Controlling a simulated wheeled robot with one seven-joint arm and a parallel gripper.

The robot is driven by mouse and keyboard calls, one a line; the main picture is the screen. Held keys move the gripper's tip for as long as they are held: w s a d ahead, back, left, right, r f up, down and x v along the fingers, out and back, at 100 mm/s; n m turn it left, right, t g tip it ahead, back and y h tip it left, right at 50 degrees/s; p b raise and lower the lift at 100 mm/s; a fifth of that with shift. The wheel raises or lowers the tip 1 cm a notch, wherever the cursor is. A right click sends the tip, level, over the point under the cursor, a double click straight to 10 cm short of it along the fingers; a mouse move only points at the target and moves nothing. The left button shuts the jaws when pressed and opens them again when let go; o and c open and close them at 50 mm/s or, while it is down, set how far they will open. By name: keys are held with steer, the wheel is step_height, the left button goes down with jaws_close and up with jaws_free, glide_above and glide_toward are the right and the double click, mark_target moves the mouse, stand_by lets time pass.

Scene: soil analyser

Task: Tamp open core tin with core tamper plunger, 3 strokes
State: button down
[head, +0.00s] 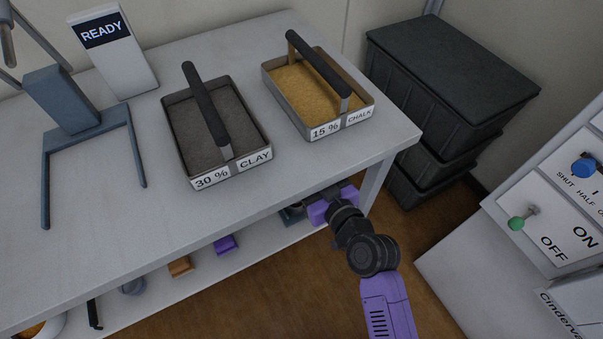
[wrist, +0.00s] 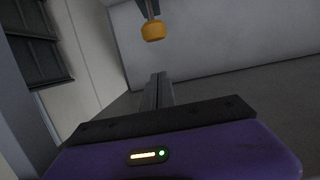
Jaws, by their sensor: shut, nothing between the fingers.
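My gripper (head: 292,214) is at the table's front right edge in the head view, partly hidden by the tabletop. In the wrist view its grey fingers (wrist: 160,90) are together with nothing between them. An orange rounded knob (wrist: 153,31) on a grey stem shows beyond the fingertips, apart from them; I cannot tell whether it is the core tamper plunger. At the head view's bottom left corner, a pale round container (head: 42,326) with orange-brown contents is cut off by the frame; I cannot tell whether it is the open core tin.
A clay tray (head: 262,166) and a chalk tray (head: 366,122) stand on the table (head: 100,245), beside a blue-grey stand (head: 62,95) and a READY sign (head: 118,60). Small items, including an orange block (head: 180,265), sit on the lower shelf. Dark crates (head: 450,75) and a switch panel (head: 550,215) flank the right.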

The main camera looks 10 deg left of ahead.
steer(key=shift+w+a+f+b, duration=0.3)
steer(key=shift+w+f, duration=0.1)
steer(key=shift+f, duration=0.4)
steer(key=shift+w+a+f+b, duration=0.25)
steer(key=shift+w+f, duration=0.2)
steer(key=shift+f, duration=0.35)
steer(key=shift+w+a+f+b, duration=0.3)
steer(key=shift+w+f, duration=0.1)
steer(key=shift+f, duration=0.4)
step_height(320, 180, down, 4)
steer(key=b, duration=0.4)
steer(key=shift+f+b, duration=0.1)
steer(key=shift+b, duration=0.25)
steer(key=shift+s+f, duration=0.1)
